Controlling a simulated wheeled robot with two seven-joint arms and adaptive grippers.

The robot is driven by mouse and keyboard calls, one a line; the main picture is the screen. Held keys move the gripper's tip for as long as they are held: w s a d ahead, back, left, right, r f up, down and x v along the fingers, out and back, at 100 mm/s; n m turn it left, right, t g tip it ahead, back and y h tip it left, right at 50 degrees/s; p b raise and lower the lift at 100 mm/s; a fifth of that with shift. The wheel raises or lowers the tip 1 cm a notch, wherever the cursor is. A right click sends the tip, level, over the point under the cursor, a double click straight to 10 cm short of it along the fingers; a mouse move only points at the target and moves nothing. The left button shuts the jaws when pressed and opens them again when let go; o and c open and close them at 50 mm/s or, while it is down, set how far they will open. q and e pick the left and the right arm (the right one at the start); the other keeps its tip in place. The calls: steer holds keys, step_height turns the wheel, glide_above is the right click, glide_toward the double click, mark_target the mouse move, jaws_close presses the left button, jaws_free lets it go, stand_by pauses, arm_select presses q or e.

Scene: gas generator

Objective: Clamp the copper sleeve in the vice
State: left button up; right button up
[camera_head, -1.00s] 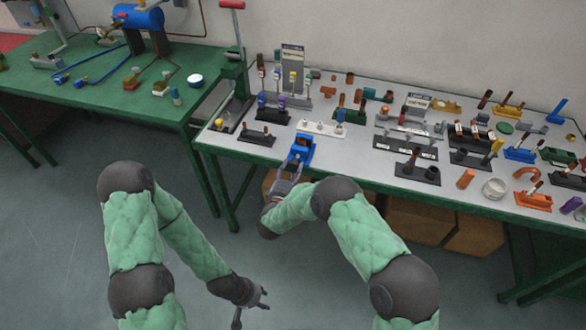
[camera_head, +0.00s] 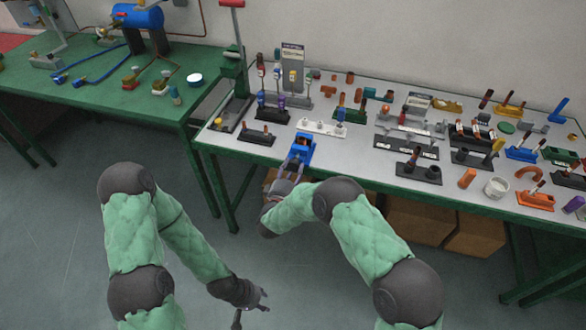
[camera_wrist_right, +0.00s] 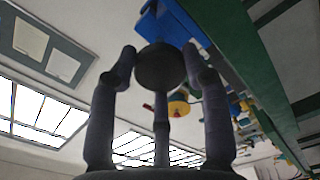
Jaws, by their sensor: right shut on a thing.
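The blue vice (camera_head: 307,152) stands at the front edge of the grey-topped table. A small dark reddish-brown piece (camera_head: 303,140) shows between its jaws; whether this is the copper sleeve is too small to tell. My right gripper (camera_head: 294,170) is at the front of the vice. In the right wrist view its fingers (camera_wrist_right: 160,75) are shut around a dark round knob (camera_wrist_right: 160,68), with the blue vice body (camera_wrist_right: 172,22) just behind it. My left gripper (camera_head: 262,300) hangs low over the floor, away from the table; its fingers look spread and empty.
Several fittings and racks crowd the grey table (camera_head: 350,150), including a black holder (camera_head: 257,136) and a white stand (camera_head: 322,128) near the vice. A green press (camera_head: 237,80) stands at the table's left end. Cardboard boxes (camera_head: 415,222) sit underneath.

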steer(key=shift+f, duration=0.1)
stand_by(0.3)
steer(key=shift+m+b, duration=0.65)
steer(key=shift+m, duration=0.65)
steer(key=o, duration=1.3)
steer(key=p+v, duration=0.2)
steer(key=v, duration=0.5)
